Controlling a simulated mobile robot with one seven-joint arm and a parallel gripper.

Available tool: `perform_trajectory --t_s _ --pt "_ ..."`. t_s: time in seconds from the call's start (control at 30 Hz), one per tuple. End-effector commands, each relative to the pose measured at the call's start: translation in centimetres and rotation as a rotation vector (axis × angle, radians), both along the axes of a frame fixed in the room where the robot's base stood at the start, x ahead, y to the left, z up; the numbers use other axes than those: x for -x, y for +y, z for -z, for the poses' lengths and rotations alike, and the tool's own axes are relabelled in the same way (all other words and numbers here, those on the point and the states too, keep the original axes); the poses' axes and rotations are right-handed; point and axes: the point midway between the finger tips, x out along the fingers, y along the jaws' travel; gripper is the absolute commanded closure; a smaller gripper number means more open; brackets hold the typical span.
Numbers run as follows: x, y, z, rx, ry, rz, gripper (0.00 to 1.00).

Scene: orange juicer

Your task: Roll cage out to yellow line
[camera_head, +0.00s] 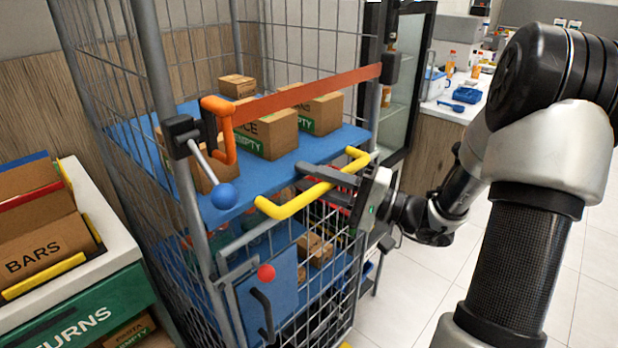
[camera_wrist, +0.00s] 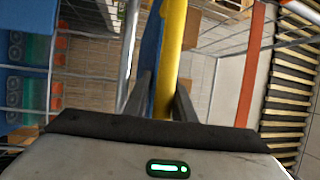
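The wire roll cage (camera_head: 90,75) stands left of centre, with blue shelves (camera_head: 345,138) and cardboard boxes inside. A yellow bar handle (camera_head: 275,207) crosses its front. My gripper (camera_head: 325,184) reaches in from the right with one finger on either side of this handle. In the wrist view, the fingers (camera_wrist: 163,95) flank the yellow bar (camera_wrist: 170,45) closely and look shut on it. An orange strap (camera_head: 300,92) with an orange latch (camera_head: 222,125) spans the opening. Only a small yellow patch (camera_head: 346,345) shows near the cage's foot; I cannot tell whether it is the line.
A green and white returns bin (camera_head: 100,310) with boxes stands close on the left. A glass-door cabinet (camera_head: 410,80) and a counter (camera_head: 450,112) stand behind on the right. Tiled floor (camera_head: 400,300) lies clear at the front right. A blue-knobbed lever (camera_head: 222,196) sticks out from the cage.

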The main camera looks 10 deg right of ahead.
Motion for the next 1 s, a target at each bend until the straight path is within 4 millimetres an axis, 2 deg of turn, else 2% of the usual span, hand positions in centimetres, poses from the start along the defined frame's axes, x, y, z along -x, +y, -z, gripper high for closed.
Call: perform_trajectory --t_s 0.03,0.07,0.1,0.67,0.83,1.0 --pt "-0.2 -0.2 -1.0 -0.01 -0.024 0.004 0.7" --pt "-0.2 -0.2 -1.0 -0.009 -0.023 0.004 0.65" --pt "-0.2 -0.2 -0.9 -0.009 -0.022 0.004 0.64" --pt "0.1 -0.2 -0.4 -0.01 -0.01 0.001 0.64" --pt "1.0 -1.8 0.0 -0.01 -0.009 0.004 0.64" --pt "3.1 -5.0 0.7 -0.01 -0.009 0.005 0.64"
